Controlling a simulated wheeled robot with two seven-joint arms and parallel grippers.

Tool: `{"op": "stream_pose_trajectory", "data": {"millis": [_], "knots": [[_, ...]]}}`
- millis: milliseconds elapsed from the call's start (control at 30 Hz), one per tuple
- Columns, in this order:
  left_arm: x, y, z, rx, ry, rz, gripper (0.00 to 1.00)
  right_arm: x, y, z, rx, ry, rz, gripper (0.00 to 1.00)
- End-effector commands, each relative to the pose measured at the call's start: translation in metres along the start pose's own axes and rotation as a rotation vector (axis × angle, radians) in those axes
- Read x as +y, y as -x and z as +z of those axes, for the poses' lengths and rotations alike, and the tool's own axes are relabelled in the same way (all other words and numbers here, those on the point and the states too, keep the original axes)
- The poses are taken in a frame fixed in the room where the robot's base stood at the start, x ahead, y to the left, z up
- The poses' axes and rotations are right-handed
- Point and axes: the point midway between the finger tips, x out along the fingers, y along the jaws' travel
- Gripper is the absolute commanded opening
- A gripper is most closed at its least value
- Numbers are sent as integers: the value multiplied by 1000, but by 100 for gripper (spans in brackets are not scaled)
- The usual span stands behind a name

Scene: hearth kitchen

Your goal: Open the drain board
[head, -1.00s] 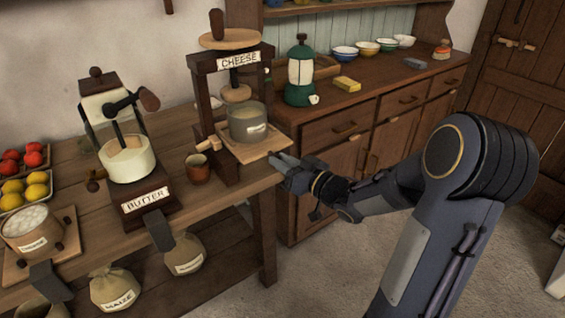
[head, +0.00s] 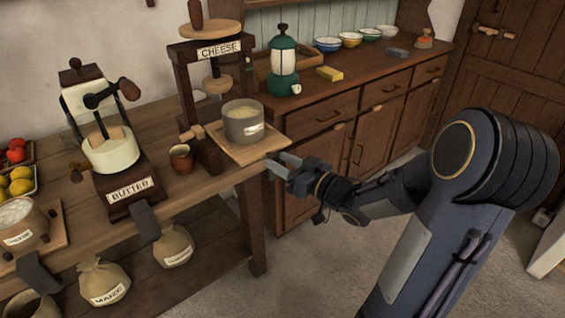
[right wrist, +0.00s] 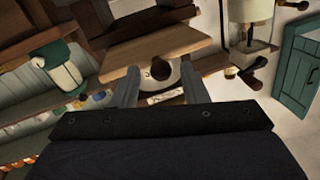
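The drain board (head: 272,146) is a light wooden board at the foot of the cheese press (head: 188,95). The grey cheese pot (head: 243,124) stands upright on it, right of the press plate. The board sticks out past the table's right end. My right gripper (head: 273,163) is at its outer edge. In the right wrist view the board (right wrist: 150,47) crosses above my right fingers (right wrist: 161,80), and its dark round knob (right wrist: 160,69) is between them. My left gripper is in neither view.

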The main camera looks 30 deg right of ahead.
Motion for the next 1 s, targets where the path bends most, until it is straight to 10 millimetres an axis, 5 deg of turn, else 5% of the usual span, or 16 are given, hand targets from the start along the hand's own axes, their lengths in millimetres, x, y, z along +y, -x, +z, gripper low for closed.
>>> {"op": "stream_pose_trajectory", "data": {"millis": [367,700,1000], "knots": [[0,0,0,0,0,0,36,0,6,0,0,0,1,43],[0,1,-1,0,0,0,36,1,61,0,0,2,5,43],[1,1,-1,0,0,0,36,0,79,0,1,0,-1,43]]}}
